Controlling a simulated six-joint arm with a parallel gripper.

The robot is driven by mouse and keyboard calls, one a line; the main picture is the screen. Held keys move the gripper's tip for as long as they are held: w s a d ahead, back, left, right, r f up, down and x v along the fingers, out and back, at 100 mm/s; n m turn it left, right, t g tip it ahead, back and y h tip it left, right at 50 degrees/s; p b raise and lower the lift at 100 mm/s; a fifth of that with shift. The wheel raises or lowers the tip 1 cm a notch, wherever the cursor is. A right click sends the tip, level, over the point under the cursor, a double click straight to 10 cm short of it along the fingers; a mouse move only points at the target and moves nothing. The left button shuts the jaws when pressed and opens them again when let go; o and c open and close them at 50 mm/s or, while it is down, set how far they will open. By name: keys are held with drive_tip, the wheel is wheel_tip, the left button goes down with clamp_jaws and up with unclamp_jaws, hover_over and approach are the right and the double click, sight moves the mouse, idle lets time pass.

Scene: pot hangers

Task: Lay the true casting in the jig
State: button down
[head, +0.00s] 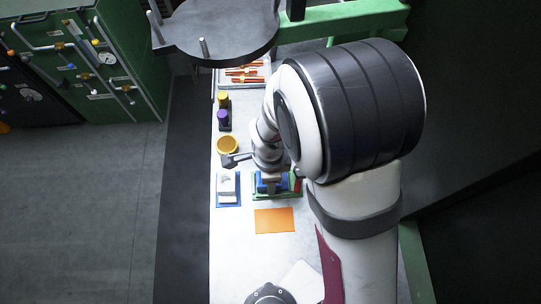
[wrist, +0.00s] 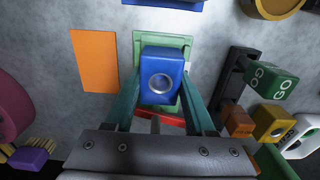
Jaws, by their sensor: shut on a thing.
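The blue casting (wrist: 162,75) is a block with a round grey recess in its top face. My gripper (wrist: 160,95) is shut on it, with a teal finger on each side. The casting is over the green jig (wrist: 178,42), whose pale rim shows around it; whether it rests in the jig or hangs just above cannot be told. A red bar (wrist: 160,117) shows beside the jig below the casting. In the head view my gripper (head: 269,182) is down at the green jig (head: 262,197), and the blue casting (head: 263,183) is mostly hidden by my arm.
An orange card (wrist: 95,60) lies flat beside the jig. On the other side stands a black holder (wrist: 232,75) with a green GO block (wrist: 272,82). A blue tray (head: 228,204) with a pale piece and a yellow dish (head: 227,145) lie left. Bare table is in front.

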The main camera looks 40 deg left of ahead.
drive_tip(key=shift+f, duration=0.3)
drive_tip(key=shift+c, duration=0.8)
unclamp_jaws()
wheel_tip(320, 180, up, 16)
drive_tip(key=w+d+r+n, duration=0.15)
drive_tip(key=d+r, duration=0.25)
drive_tip(key=d, duration=1.2)
drive_tip(key=s+d+n+y, duration=0.1)
drive_tip(key=s+d+n, duration=0.1)
drive_tip(key=s+d, duration=0.3)
drive_tip(key=d, duration=0.3)
drive_tip(key=shift+s+d+r+y, duration=0.2)
drive_tip(key=shift+d+y, duration=0.1)
drive_tip(key=shift+y, duration=0.1)
